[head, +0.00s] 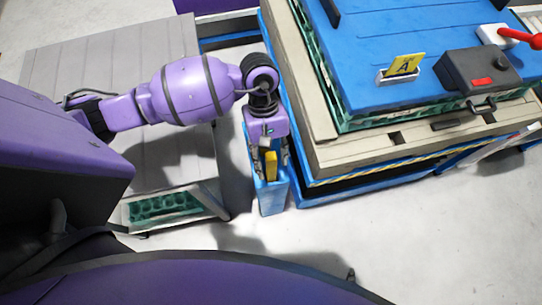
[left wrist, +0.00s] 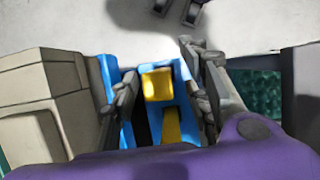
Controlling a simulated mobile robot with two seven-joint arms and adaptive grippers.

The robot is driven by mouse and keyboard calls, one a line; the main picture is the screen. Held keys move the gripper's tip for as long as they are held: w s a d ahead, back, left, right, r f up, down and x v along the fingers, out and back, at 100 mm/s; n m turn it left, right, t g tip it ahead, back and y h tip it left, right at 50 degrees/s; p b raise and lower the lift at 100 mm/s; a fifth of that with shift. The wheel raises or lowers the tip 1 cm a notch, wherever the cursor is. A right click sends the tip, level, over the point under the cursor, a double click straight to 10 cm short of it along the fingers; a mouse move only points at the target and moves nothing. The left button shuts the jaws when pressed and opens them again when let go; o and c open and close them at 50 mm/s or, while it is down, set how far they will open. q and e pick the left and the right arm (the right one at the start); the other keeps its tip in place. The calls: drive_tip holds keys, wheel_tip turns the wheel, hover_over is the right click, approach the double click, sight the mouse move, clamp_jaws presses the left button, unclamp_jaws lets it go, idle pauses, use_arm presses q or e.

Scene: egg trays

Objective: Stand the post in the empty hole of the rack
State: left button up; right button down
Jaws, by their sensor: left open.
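A yellow post (head: 271,165) stands upright in the narrow blue rack (head: 271,198) beside the pallet stack. In the left wrist view the post's bright yellow end (left wrist: 157,84) shows above the blue rack (left wrist: 183,85), with more yellow (left wrist: 172,127) below it. I cannot tell whether that is the same post. A dark opening (left wrist: 140,125) in the rack lies left of the yellow. My left gripper (head: 268,152) points down over the rack. Its fingers (left wrist: 163,90) are open, one on each side of the yellow; contact cannot be told. My right gripper is not in view.
A pallet stack with a blue lid (head: 375,50) stands close to the right of the rack. A yellow "A" card (head: 405,65), dark box (head: 475,72) and red lever (head: 515,35) are on it. A grey-topped stand (head: 100,50) with green egg trays (head: 165,205) is left. Floor in front is clear.

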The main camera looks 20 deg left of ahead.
use_arm(q)
drive_tip(key=v, duration=1.1)
drive_tip(key=shift+r, duration=0.4)
drive_tip(key=shift+a+f, duration=0.1)
